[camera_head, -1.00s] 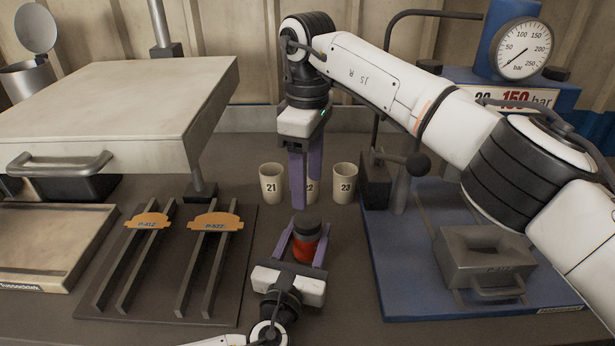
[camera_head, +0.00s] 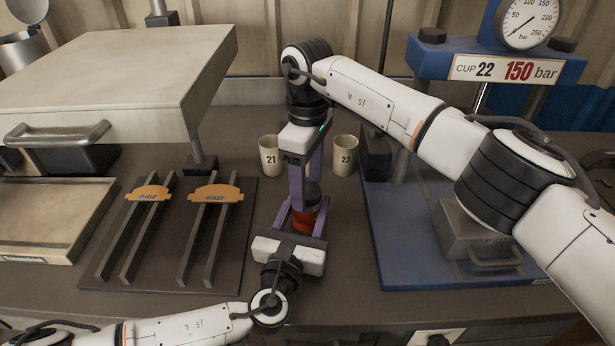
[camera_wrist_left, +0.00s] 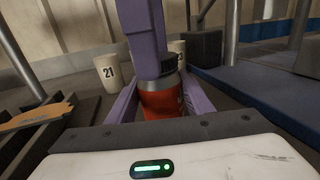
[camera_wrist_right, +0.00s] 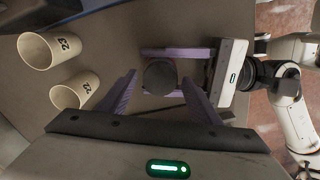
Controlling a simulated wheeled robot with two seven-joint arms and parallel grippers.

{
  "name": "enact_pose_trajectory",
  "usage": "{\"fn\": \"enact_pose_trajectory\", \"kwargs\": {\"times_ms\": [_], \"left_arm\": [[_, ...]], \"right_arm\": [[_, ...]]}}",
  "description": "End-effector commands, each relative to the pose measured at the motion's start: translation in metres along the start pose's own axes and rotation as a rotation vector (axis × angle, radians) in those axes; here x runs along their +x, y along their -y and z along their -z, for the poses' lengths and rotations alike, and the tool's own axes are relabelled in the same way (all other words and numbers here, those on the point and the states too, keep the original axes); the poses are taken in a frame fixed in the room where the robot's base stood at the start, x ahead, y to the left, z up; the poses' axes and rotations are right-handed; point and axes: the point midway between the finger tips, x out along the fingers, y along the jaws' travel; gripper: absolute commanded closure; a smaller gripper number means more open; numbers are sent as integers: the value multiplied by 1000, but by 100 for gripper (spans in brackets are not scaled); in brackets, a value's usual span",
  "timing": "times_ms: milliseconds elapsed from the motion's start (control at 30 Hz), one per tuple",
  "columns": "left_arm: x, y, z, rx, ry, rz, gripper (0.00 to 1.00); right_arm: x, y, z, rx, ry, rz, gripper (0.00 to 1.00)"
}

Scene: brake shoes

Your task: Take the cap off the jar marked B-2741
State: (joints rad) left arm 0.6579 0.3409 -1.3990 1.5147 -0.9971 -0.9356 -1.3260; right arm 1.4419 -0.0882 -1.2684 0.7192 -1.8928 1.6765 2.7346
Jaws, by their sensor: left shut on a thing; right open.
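The jar (camera_head: 303,223) is red with a dark cap (camera_head: 312,190). It stands upright at the middle front of the bench; no marking on it is readable. My left gripper (camera_head: 303,216) is shut on the jar's red body from the near side, as the left wrist view shows with the jar (camera_wrist_left: 160,103) between its purple fingers. My right gripper (camera_wrist_right: 160,80) points down over the jar. It is open, with its fingers on either side of the round cap (camera_wrist_right: 160,76). Contact with the cap cannot be told.
A rack with orange-tagged pieces (camera_head: 148,193) is left. A blue press base (camera_head: 400,262) with a grey block (camera_head: 470,235) is right.

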Motion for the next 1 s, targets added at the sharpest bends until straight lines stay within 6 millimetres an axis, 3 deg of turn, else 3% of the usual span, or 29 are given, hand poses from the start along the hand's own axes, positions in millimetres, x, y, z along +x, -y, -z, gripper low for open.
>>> {"fn": "enact_pose_trajectory", "kwargs": {"times_ms": [67, 300, 433, 567, 1000], "left_arm": [[0, 0, 0, 1, 0, -1, 100], [0, 0, 0, 1, 0, -1, 100], [0, 0, 0, 1, 0, -1, 100], [0, 0, 0, 1, 0, 0, 100], [0, 0, 0, 1, 0, 0, 100]], "right_arm": [[0, 0, 0, 0, 0, 0, 44], [0, 0, 0, 0, 0, 0, 84], [-1, -1, 0, -36, 0, -2, 85], [-1, -1, 0, -222, 0, -2, 85], [-2, -1, 1, -1211, 1, -4, 85]]}}
